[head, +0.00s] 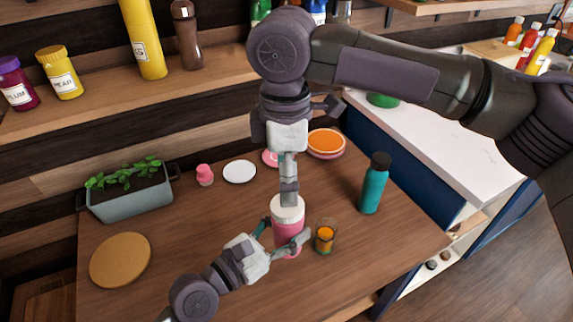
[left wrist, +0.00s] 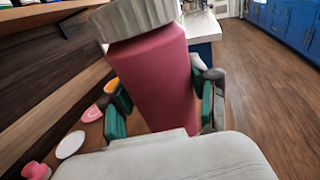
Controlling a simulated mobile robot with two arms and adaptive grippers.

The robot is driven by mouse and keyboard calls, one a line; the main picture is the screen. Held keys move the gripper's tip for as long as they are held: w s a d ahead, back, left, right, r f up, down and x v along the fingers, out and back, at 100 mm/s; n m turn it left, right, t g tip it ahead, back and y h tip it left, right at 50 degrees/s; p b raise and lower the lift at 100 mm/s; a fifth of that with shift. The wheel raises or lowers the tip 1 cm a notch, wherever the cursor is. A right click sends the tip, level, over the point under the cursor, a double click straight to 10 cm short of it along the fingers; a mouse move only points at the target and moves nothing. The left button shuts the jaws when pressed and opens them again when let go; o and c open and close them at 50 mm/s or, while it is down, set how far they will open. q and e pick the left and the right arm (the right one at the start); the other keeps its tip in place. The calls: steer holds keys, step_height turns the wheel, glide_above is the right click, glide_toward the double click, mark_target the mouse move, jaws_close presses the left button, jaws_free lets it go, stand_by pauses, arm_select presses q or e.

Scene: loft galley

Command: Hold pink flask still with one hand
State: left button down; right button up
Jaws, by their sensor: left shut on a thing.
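The pink flask (head: 287,231) stands upright near the front middle of the wooden table, with a pale grey-white lid (head: 287,210). My left gripper (head: 283,233) is shut on the flask's body, one finger on each side. In the left wrist view the pink flask (left wrist: 152,80) fills the space between the green-padded fingers (left wrist: 160,98), and its lid (left wrist: 135,18) is at the top. My right gripper (head: 289,192) points straight down from above, its tip at the lid. Its fingers overlap in this view, so whether it grips the lid is unclear.
A glass with orange contents (head: 325,236) stands close to the flask's right. A teal bottle (head: 374,184) is farther right. A planter (head: 128,196), a cork mat (head: 120,260), a pink item (head: 204,175) and a white plate (head: 239,171) lie left and behind. An orange-topped bowl (head: 326,143) is at the back.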

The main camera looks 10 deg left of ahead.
steer(key=shift+f, duration=3.1)
steer(key=c, duration=1.2)
steer(key=o, duration=1.3)
steer(key=shift+o, duration=0.2)
steer(key=shift+r, duration=0.1)
step_height(320, 180, up, 12)
steer(key=shift+w, duration=0.1)
